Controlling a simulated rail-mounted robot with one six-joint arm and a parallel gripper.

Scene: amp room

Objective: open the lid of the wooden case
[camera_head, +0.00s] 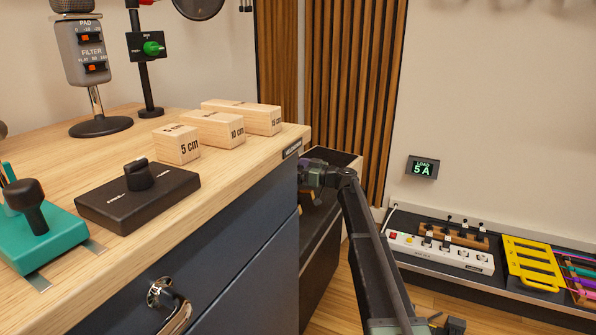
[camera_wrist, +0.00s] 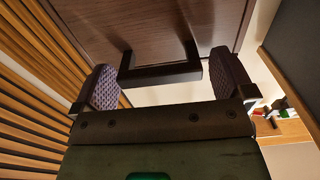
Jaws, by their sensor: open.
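The wooden case shows in the wrist view as a dark brown wood panel (camera_wrist: 150,22) with a black bar handle (camera_wrist: 160,74). The two posts of the handle run to the panel. My gripper (camera_wrist: 163,80) is open, with one ridged finger at each end of the handle bar. I cannot tell whether the fingers touch it. In the head view my gripper (camera_head: 312,178) is beside a dark box-like piece (camera_head: 340,157) behind the desk corner. My arm and the desk hide much of it, and the handle is not clear there.
The wooden desk (camera_head: 235,172) with dark drawers is close on the left. It carries wooden length blocks (camera_head: 218,129), a black knob box (camera_head: 138,197) and a microphone (camera_head: 82,50). Slatted wall panels (camera_head: 352,80) stand behind. A low shelf with a power strip (camera_head: 440,252) is right.

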